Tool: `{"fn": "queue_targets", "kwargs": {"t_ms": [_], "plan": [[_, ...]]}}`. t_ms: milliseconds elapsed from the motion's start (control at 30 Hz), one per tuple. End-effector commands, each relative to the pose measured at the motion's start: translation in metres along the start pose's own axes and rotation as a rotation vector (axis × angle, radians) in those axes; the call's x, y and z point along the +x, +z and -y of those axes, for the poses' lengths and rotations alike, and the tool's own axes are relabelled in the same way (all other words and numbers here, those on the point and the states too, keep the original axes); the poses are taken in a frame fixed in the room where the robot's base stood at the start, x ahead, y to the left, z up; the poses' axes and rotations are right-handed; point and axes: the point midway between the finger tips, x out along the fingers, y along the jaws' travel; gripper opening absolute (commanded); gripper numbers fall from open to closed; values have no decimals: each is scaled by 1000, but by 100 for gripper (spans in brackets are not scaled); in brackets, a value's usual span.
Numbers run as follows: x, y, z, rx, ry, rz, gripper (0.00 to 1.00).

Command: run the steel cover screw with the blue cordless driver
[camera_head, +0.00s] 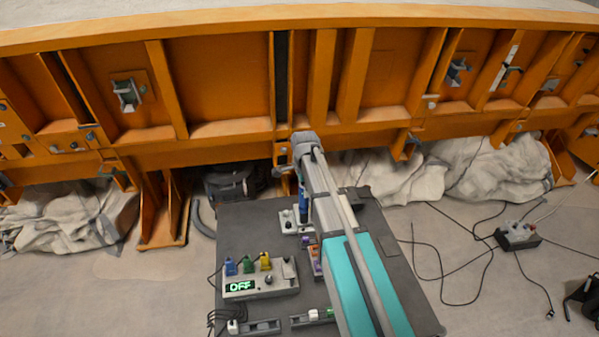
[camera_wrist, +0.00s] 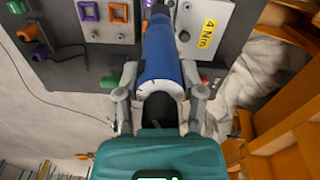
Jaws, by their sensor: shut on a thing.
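My gripper (camera_wrist: 160,82) is shut on the blue cordless driver (camera_wrist: 163,52), one finger on each side of its blue and white body. The driver's far end meets or overlaps a grey plate (camera_wrist: 208,22) with a yellow "4 Nm" label; I cannot tell whether it touches. In the head view a small part of the blue driver (camera_head: 304,207) shows upright beside my arm, above the dark table (camera_head: 240,222). My fingers are hidden there behind my arm. I cannot make out the steel cover screw in either view; the driver may hide it.
A grey box with an "OFF" display (camera_head: 240,287) and coloured parts stands on the table, front left. The orange sandbed frame (camera_head: 230,82) rises behind. A box with cables (camera_head: 518,235) lies on the floor at right. Grey cloths (camera_head: 490,168) lie under the frame.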

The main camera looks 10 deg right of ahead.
Motion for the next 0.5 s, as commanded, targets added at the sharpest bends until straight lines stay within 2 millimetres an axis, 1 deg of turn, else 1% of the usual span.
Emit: {"fn": "queue_targets", "kwargs": {"t_ms": [267,367,500], "plan": [[-1,6,3,-9,0,0,0],[-3,6,7,-10,0,0,0],[-8,4,18,-10,1,0,0]]}}
